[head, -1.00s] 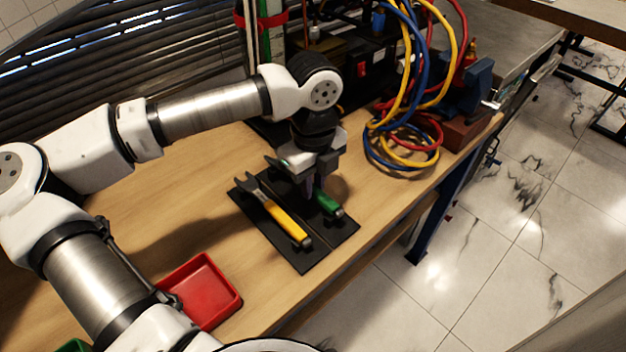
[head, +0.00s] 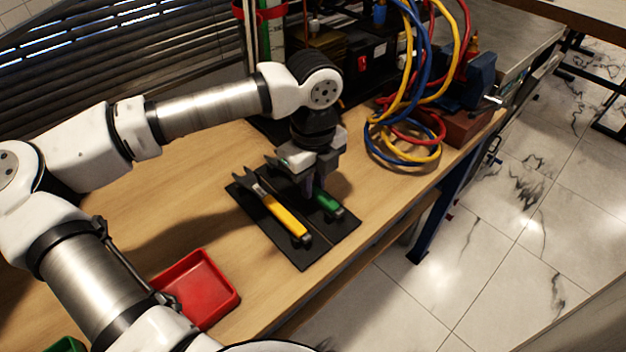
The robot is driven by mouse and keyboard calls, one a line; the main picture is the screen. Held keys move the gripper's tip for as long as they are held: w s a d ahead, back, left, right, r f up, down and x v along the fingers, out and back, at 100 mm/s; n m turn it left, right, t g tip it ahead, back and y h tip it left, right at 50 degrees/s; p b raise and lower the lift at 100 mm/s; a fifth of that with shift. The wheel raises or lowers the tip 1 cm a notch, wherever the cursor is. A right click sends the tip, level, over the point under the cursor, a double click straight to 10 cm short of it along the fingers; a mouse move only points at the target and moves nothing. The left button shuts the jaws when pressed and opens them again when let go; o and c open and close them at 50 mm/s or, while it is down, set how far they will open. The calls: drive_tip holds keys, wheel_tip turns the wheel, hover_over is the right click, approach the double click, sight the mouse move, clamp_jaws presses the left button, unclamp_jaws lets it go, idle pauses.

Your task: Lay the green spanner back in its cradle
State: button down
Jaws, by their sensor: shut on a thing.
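The green spanner (head: 327,203) is at the right half of the black cradle mat (head: 302,257), parallel to a yellow-handled spanner. Its green handle end and its dark jaw end show; its middle is hidden by my gripper. My gripper (head: 317,190) points down over it and is shut on it. I cannot tell whether the spanner touches the cradle or is just above it. The yellow spanner (head: 285,217) lies in the left half of the cradle.
A red tray (head: 205,290) stands at the front left of the wooden bench. Coiled red, blue and yellow hoses (head: 403,150) and a blue vise (head: 472,85) are to the right. Dark rig equipment stands behind my gripper.

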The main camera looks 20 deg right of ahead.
drive_tip(key=c, duration=1.3)
unclamp_jaws()
drive_tip(key=shift+o, duration=0.2)
wheel_tip(320, 180, up, 14)
drive_tip(key=shift+b, duration=0.3)
drive_tip(key=shift+f, duration=0.1)
